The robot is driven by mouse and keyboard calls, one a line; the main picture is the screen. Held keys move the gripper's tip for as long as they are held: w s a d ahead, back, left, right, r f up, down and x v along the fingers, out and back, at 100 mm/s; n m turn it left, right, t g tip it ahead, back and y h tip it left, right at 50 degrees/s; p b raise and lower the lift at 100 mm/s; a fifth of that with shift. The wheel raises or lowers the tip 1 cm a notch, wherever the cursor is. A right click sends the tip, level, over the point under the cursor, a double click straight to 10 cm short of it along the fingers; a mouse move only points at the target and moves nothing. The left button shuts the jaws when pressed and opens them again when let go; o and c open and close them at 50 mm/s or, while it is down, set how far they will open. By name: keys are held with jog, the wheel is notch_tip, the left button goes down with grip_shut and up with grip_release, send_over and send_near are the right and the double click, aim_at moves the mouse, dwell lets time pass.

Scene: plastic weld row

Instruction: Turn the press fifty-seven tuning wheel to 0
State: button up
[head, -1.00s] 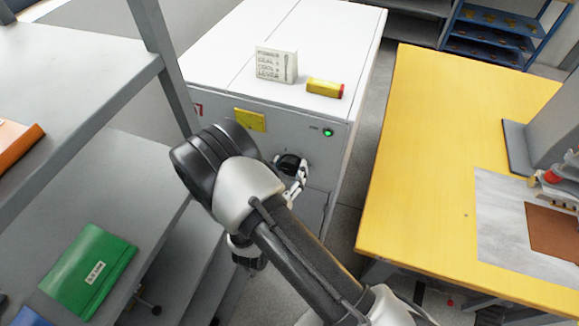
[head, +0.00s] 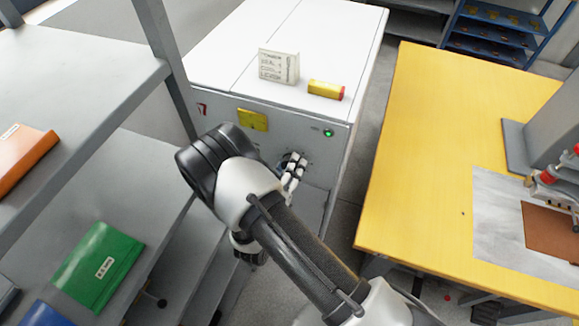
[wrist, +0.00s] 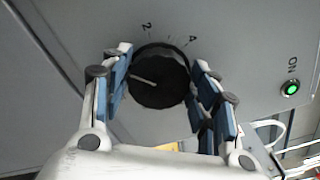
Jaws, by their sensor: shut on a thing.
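The tuning wheel (wrist: 160,80) is a round black knob on the grey front panel of the white cabinet (head: 330,185). In the wrist view it has a white pointer line aimed left, toward the left finger. The marks 2 (wrist: 147,27) and 4 (wrist: 193,40) show beside its upper edge. The 0 mark is not visible. My gripper (wrist: 158,65) is shut on the wheel, with blue-padded fingers on its left and right sides. In the head view my gripper (head: 292,165) is at the panel and mostly hides the wheel.
A green lamp (head: 328,133) labelled ON and a yellow plate (head: 253,120) are on the panel. A card (head: 279,66) and a yellow-red box (head: 326,90) stand on top. Grey shelving (head: 90,70) is close on the left, a yellow table (head: 420,150) on the right.

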dwell(0.6)
jog(key=o, duration=1)
jog(key=shift+o, duration=0.2)
jog(key=shift+s, duration=0.1)
jog(key=v, duration=1.1)
jog(key=shift+s+a, duration=0.15)
jog(key=shift+s, duration=0.25)
jog(key=shift+r, duration=0.15)
